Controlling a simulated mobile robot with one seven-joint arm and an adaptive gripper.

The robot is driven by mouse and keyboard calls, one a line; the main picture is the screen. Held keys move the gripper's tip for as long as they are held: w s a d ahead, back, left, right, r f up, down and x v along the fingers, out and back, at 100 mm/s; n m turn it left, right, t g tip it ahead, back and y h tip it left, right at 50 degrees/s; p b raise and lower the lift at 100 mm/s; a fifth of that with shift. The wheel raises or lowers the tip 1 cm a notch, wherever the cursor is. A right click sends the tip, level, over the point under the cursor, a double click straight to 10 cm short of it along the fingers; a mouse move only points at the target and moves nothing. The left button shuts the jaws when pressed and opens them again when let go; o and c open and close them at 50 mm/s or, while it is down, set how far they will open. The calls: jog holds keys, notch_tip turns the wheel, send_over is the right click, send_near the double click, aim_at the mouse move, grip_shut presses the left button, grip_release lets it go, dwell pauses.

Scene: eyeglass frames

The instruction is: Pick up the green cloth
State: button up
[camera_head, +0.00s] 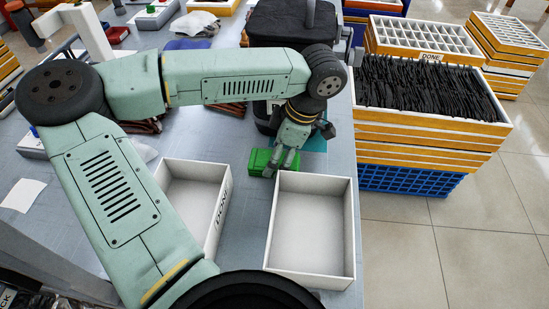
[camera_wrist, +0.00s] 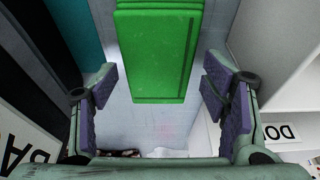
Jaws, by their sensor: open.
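A bright green, block-shaped thing (camera_head: 262,163) lies on the grey table just behind the white boxes. It has flat faces and straight edges and looks more like a block or case than loose cloth. It also shows in the wrist view (camera_wrist: 158,52), at top middle. My gripper (camera_head: 284,163) points down close over it and hides part of its right side in the head view. In the wrist view my open fingers (camera_wrist: 160,88) stand left and right of the green thing, with a gap on each side. Nothing is held. I cannot tell the height between fingertips and table.
Two white open boxes, a left one (camera_head: 211,240) and an empty right one (camera_head: 311,278), stand in front. A teal piece (camera_head: 314,144) lies right behind my gripper. A dark bin (camera_head: 292,22) is behind. Stacked crates (camera_head: 430,135) stand beyond the table's right edge.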

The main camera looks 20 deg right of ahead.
jog(key=shift+w+a+f, duration=0.1)
jog(key=shift+f, duration=0.5)
jog(key=shift+c, duration=0.6)
jog(key=c, duration=0.7)
jog(key=shift+r, duration=0.1)
notch_tip(320, 180, up, 10)
jog(key=shift+b, duration=1)
